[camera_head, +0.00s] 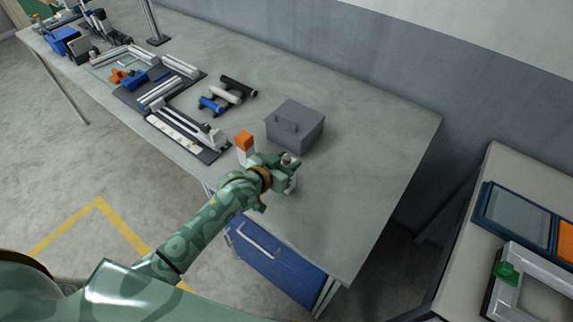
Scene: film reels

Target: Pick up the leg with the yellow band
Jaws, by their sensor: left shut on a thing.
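My left gripper (284,168) reaches over the grey table (365,180) from the lower left. It is shut on a small pale upright piece, taken as the leg (292,184), just in front of the grey box. The gripper hides much of this piece, and I cannot make out a yellow band on it. Whether its foot touches the table is unclear. A white piece with an orange top (244,141) stands just left of the gripper. My right gripper is not in view.
A grey lidded box (295,127) stands close behind the gripper. The table's right end is clear. A second table (455,235) with framed panels stands at right.

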